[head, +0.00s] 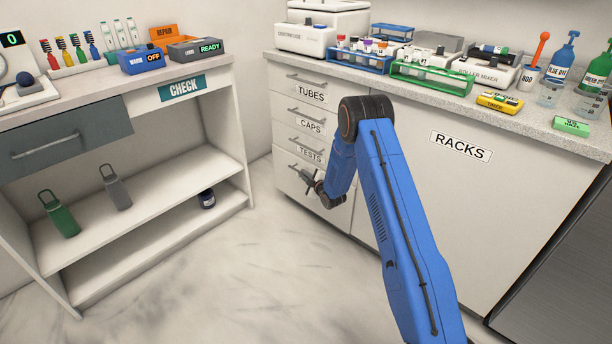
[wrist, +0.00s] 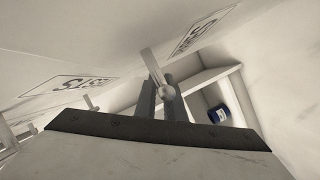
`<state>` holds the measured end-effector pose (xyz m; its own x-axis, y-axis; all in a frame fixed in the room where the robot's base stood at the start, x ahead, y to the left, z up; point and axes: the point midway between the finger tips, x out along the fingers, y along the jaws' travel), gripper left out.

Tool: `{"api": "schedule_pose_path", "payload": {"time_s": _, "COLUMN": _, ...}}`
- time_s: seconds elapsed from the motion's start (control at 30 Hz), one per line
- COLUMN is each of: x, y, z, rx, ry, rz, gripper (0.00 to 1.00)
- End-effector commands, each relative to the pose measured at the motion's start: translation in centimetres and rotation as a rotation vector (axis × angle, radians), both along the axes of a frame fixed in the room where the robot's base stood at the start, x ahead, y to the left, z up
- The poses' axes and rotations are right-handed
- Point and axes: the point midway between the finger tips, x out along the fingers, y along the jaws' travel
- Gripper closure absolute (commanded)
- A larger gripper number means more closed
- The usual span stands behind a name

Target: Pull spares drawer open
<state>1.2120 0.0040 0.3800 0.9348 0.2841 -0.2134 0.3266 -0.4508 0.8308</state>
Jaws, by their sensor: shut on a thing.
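A white drawer stack (head: 306,112) stands at the left end of the counter, with labels TUBES, CAPS and TESTS. The lowest drawer (head: 332,212) is below TESTS; its label is hidden behind my gripper and arm in the head view. My gripper (head: 311,183) is at the left part of this lowest drawer, at its handle (head: 298,171). In the wrist view my gripper (wrist: 160,94) is shut on the grey handle bar (wrist: 150,63), which sticks out beyond the fingers. The drawer front looks about flush with the stack, but I cannot tell exactly.
A white cabinet door labelled RACKS (head: 460,146) is right of the drawers, partly behind my blue arm. A bench with shelves (head: 140,262) stands at the left, holding bottles and a dark blue jar (head: 207,199). The floor (head: 265,270) in front of the drawers is clear.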

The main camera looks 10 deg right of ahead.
Motion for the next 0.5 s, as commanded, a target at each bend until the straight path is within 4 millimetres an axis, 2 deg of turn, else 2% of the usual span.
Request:
{"api": "schedule_pose_path", "payload": {"time_s": 0.27, "x": -3.3, "y": 4.7, "z": -0.1, "rx": 0.001, "ry": 0.002, "rz": 0.006, "gripper": 1.0}}
{"api": "schedule_pose_path", "payload": {"time_s": 0.5, "x": -7.2, "y": 10.1, "z": -0.1, "rx": 0.0, "ry": 0.003, "rz": 0.007, "gripper": 1.0}}
